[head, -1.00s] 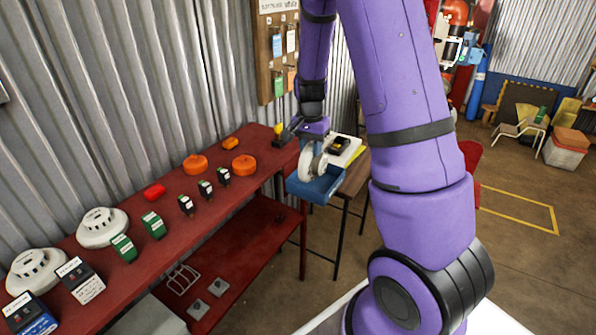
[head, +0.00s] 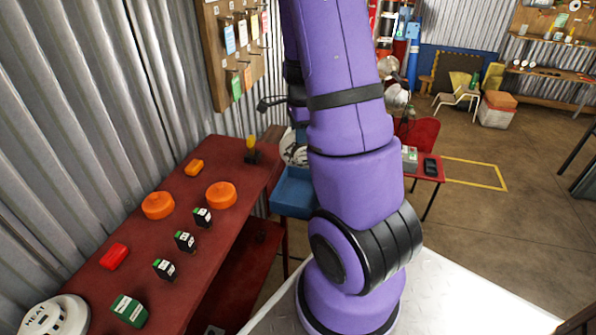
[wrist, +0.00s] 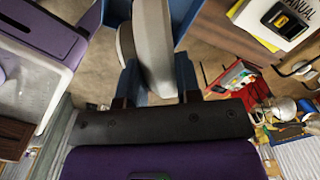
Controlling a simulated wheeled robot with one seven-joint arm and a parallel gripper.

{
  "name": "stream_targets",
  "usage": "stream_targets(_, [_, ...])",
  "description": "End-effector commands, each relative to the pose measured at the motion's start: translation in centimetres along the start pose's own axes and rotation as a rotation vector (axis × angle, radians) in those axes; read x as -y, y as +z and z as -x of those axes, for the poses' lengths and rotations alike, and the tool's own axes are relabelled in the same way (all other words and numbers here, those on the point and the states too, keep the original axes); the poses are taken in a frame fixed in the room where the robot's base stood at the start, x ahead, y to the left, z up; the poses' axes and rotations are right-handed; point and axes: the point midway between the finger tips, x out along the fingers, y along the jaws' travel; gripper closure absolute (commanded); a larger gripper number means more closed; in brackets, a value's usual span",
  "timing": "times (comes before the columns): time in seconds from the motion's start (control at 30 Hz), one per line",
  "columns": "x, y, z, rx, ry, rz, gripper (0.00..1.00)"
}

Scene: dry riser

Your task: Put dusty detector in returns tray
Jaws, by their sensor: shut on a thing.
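The dusty detector, a whitish disc (head: 294,148), shows partly behind my arm in the head view. In the wrist view the detector (wrist: 155,40) stands on edge, and my gripper (wrist: 157,76) is shut on it. In the head view my arm hides most of the gripper. The blue returns tray (head: 291,193) is beyond the far end of the red bench, below the detector in the picture; my arm covers its right part. Blue surfaces flank the detector in the wrist view. I cannot tell whether the detector touches the tray.
The red bench (head: 140,232) holds orange domes (head: 220,195), small black-and-green units (head: 185,240), a red piece (head: 114,256) and a white heat detector (head: 58,315). A tag board (head: 240,50) hangs on the corrugated wall. A manual (wrist: 280,20) lies near the detector. Open floor is at right.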

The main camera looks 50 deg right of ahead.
Motion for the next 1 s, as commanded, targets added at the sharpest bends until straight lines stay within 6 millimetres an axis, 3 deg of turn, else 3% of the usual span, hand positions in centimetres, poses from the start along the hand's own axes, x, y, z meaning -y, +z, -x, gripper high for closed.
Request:
stream_targets(0.1, [-0.1, -0.1, -3.0, 0.000, 0.007, -0.001, 1.00])
stream_targets(0.3, [-0.1, -0.1, -6.8, 0.000, 0.003, 0.000, 1.00])
stream_targets(0.57, [0.0, 0.0, -8.6, 0.000, 0.001, 0.001, 1.00])
stream_targets(0.83, [-0.1, 0.0, -11.8, 0.000, 0.003, 0.001, 1.00])
stream_targets(1.0, [0.0, 0.0, -12.2, 0.000, -0.001, 0.002, 1.00])
